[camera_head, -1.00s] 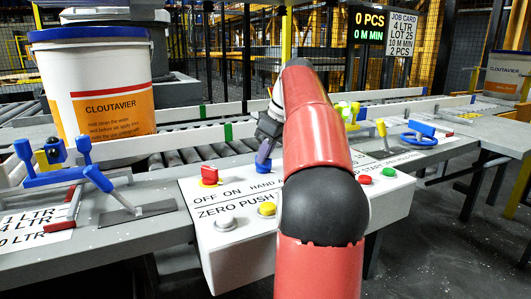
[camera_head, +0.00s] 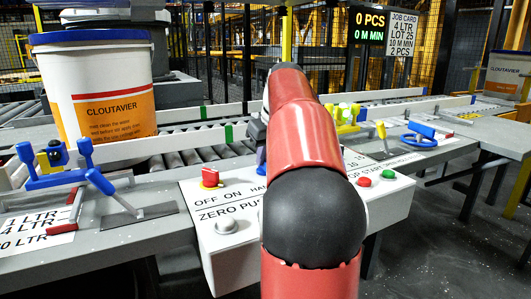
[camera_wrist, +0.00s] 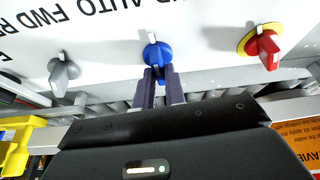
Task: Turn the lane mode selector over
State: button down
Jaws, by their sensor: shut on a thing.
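The lane mode selector appears to be the blue knob (camera_wrist: 156,54) with a white pointer, on the white control panel (camera_wrist: 100,40) near the word AUTO in the wrist view. Its pointer points up in that view, tilted slightly left. My gripper (camera_wrist: 159,73) has its two dark fingers shut on the blue knob's lower part. In the head view my red and black arm covers most of the knob and gripper.
A red knob on a yellow base (camera_wrist: 262,44) and a grey knob (camera_wrist: 63,73) flank the blue knob. A large CLOUTAVIER pail (camera_head: 100,85) stands left by the roller conveyor. Green and red buttons (camera_head: 388,174) lie right of my arm. A blue-handled lever (camera_head: 100,182) stands at left.

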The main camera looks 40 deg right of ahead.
jog(key=m, duration=0.2)
jog(key=m+h+p, duration=0.1)
jog(key=m, duration=0.1)
jog(key=shift+a+r+g+h+p, duration=0.1)
jog(key=shift+a+g+h+p, duration=0.05)
jog(key=shift+g+h+p, duration=0.2)
jog(key=shift+w+m+g+h+p, duration=0.1)
jog(key=shift+m+g+h+p, duration=0.2)
jog(key=shift+m, duration=0.75)
jog(key=shift+m+g+h+p, duration=0.15)
jog(key=shift+m+h+p, duration=0.2)
jog(key=shift+m, duration=0.7)
jog(key=c, duration=1.5)
grip_release()
jog(key=shift+o, duration=0.2)
jog(key=v, duration=0.7)
jog(key=shift+r+p, duration=0.3)
jog(key=shift+p, duration=0.05)
jog(key=shift+a, duration=0.1)
